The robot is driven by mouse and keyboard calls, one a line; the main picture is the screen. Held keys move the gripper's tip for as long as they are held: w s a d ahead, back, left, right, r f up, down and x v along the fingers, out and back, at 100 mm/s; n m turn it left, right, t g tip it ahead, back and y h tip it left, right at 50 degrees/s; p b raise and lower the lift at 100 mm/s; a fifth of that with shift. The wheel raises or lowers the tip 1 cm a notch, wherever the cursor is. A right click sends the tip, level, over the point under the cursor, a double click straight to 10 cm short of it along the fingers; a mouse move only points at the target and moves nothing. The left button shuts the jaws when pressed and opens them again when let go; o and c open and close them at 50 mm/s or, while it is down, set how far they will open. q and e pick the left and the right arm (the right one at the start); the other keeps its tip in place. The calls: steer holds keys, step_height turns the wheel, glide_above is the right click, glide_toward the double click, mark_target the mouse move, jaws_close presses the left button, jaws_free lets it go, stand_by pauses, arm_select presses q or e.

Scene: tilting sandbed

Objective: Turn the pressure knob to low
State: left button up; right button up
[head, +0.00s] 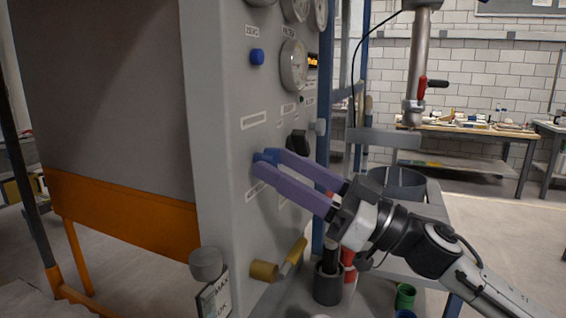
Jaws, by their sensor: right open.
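A grey upright panel (225,120) carries gauges, labels and knobs. My right gripper (265,163) comes in from the right, with its two purple fingers pointing at the panel. It is open, its tips at a small blue knob (257,159) that they partly hide. I cannot tell whether they touch it. A black knob (298,142) sits just above and right of the fingers. Labels near the gripper are too small to read, so I cannot tell for sure which knob is the pressure one or where it points. My left gripper is out of view.
Higher on the panel are a blue button (257,57) and a round gauge (293,65). A yellow handle (293,256) sticks out low on the panel. A dark cup (328,284) and a grey bucket (404,186) stand to the right. A workbench (470,129) is far behind.

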steer(key=shift+w+a, duration=0.1)
steer(key=shift+a, duration=0.1)
steer(key=shift+c, duration=0.2)
steer(key=c, duration=1)
steer(key=shift+r+n, duration=0.1)
steer(key=shift+n, duration=0.3)
